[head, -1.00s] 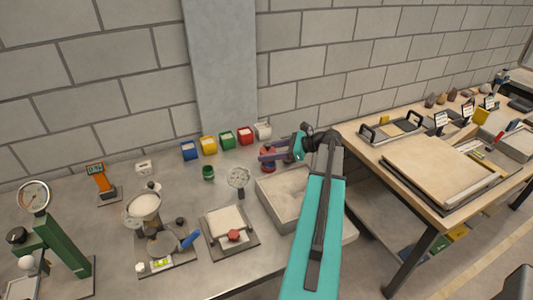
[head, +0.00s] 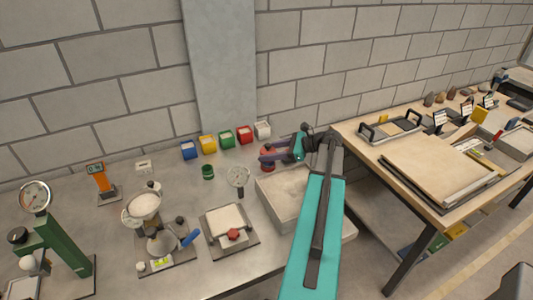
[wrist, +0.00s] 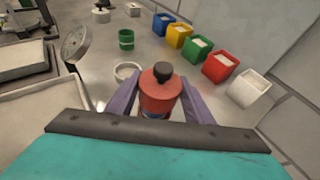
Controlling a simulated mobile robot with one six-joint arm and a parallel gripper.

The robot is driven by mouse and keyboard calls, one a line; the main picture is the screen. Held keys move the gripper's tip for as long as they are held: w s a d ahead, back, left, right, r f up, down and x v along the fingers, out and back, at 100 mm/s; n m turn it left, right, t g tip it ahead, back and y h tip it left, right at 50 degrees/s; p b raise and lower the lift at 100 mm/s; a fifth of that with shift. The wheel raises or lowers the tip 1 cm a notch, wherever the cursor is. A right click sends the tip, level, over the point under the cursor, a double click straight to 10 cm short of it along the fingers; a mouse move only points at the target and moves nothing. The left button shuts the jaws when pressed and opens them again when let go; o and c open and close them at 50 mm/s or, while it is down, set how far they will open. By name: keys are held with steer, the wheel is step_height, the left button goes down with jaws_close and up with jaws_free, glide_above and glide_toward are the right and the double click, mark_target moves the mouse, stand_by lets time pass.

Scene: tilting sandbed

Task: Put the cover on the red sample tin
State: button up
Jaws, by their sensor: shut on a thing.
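A red cover with a black knob (wrist: 161,76) is between the two purple fingers of my gripper (wrist: 161,108) in the wrist view. My gripper is shut on its sides. A red sample tin with a blue band (wrist: 153,116) shows just under the cover, mostly hidden by it and by my wrist. In the head view the gripper (head: 272,157) crosses the red cover and tin (head: 267,165) at the back of the grey bench. The cover looks upright over the tin. I cannot tell whether it is fully seated.
A white ring (wrist: 127,71) lies beside the tin. Blue, yellow, green, red and white bins (head: 262,130) line the wall. A green cup (head: 208,172) and a round dial (head: 239,177) stand to the left. A sand tray (head: 268,206) is in front.

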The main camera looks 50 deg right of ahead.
steer(key=shift+f, duration=0.25)
stand_by(0.3)
steer(key=o, duration=1.1)
steer(key=b+v, duration=0.3)
steer(key=v, duration=1)
steer(key=shift+s+d+r+b, duration=0.1)
steer(key=shift+s+d+b, duration=0.15)
steer(key=shift+s+b, duration=0.1)
